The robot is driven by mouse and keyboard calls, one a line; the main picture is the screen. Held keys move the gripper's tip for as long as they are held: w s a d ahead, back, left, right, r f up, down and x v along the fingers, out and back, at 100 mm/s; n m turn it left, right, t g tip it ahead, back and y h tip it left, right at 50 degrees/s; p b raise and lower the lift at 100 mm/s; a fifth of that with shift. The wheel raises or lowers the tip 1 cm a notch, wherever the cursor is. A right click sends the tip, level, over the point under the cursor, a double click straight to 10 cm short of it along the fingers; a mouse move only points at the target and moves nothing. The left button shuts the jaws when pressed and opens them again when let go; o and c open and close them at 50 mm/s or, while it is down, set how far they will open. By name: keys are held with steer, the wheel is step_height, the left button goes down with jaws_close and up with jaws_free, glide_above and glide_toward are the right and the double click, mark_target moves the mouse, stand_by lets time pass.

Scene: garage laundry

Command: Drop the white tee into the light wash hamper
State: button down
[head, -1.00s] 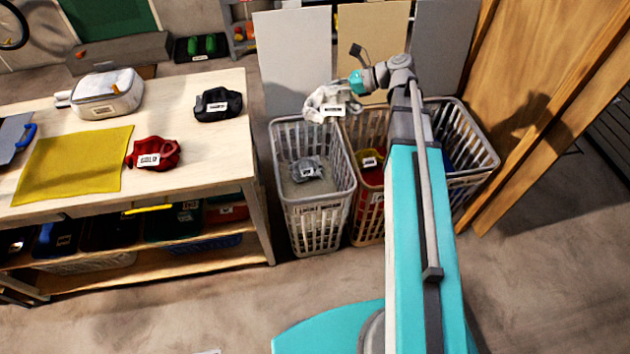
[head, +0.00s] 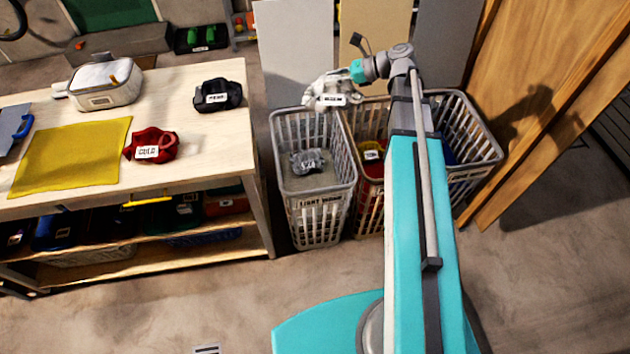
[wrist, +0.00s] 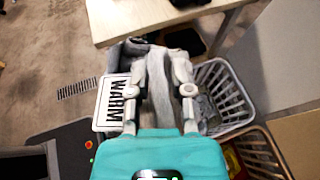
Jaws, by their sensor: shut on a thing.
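A white-grey cloth, which looks like the white tee (head: 323,89), hangs crumpled from my gripper (head: 346,82) with a white tag on it. In the wrist view my gripper (wrist: 160,85) is shut on the cloth (wrist: 158,62), and the tag reads WARM. The light wash hamper (head: 318,205) is the leftmost pale slatted basket, with its label on the front. The cloth is above its back right rim, near the neighbouring basket. A grey tagged garment (head: 307,161) lies inside the hamper. The hamper also shows right of my gripper in the wrist view (wrist: 226,80).
A brown basket (head: 371,180) with red and yellow items adjoins the hamper; another grey basket (head: 478,140) stands to the right. Upright panels (head: 297,50) stand behind the baskets.

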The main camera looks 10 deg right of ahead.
steer(key=w+f+b, duration=0.4)
steer(key=f+b, duration=0.6)
steer(key=w+a+f+b, duration=0.1)
steer(key=w+f+b, duration=0.4)
steer(key=f+b, duration=0.4)
steer(key=w+a+f+b, duration=0.1)
steer(key=w+f+b, duration=0.4)
steer(key=f+b, duration=0.5)
steer(key=shift+w+a+f+m+t+h+b, duration=0.15)
steer(key=shift+f+m+t+h+b, duration=0.2)
steer(key=shift+f, duration=0.35)
steer(key=shift+f, duration=0.15)
steer(key=shift+f+b, duration=2.8)
steer(key=shift+b, duration=0.15)
steer(key=shift+c, duration=2.2)
jaws_free()
